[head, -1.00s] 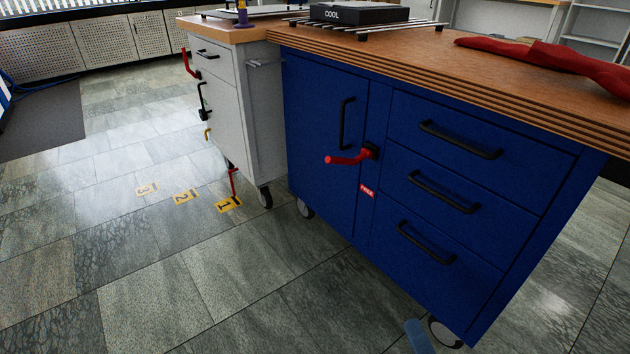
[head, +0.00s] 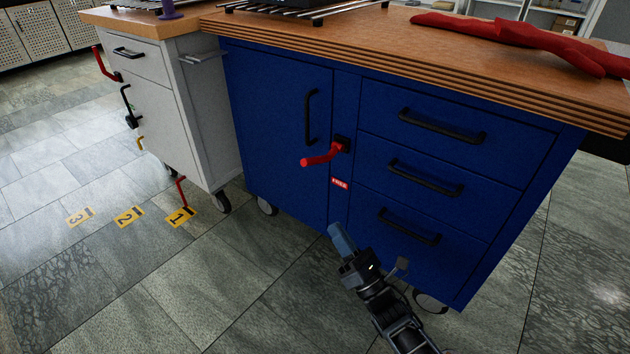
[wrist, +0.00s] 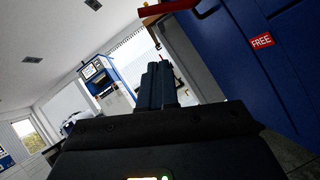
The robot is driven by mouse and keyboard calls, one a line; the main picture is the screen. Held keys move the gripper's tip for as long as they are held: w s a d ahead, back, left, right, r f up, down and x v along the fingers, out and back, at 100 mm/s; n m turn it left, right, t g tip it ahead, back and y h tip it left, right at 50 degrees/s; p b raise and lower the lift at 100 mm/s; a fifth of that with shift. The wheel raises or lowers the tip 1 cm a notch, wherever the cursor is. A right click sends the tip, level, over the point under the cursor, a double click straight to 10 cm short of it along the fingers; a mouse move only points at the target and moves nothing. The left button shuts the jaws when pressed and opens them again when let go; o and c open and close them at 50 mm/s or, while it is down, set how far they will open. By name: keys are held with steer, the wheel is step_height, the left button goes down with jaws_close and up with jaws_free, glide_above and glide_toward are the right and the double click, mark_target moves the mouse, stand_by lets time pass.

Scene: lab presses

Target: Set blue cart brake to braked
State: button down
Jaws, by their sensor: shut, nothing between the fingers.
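The blue cart (head: 278,120) stands in the middle of the head view, with a wooden top, a door and drawers. Its red brake lever (head: 322,155) sticks out to the left from a black pivot on the front. A red label reading FREE (head: 339,183) is below the pivot; it also shows in the wrist view (wrist: 262,41). My gripper (head: 337,231) is shut and empty, below the lever and in front of the cart, apart from the lever. In the wrist view the red lever (wrist: 168,8) is at the top, beyond my shut fingers (wrist: 158,82).
A grey cart (head: 160,95) with its own red and black levers stands to the left. Red gloves (head: 520,35) lie on the blue cart's wooden top (head: 400,55). Floor markers 1 (head: 180,217), 2 and 3 lie at the left. The floor in front is clear.

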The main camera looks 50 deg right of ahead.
steer(key=s+d+r+x, duration=0.1)
steer(key=r+x, duration=0.1)
steer(key=x, duration=1)
steer(key=shift+r, duration=0.4)
steer(key=shift+d, duration=0.1)
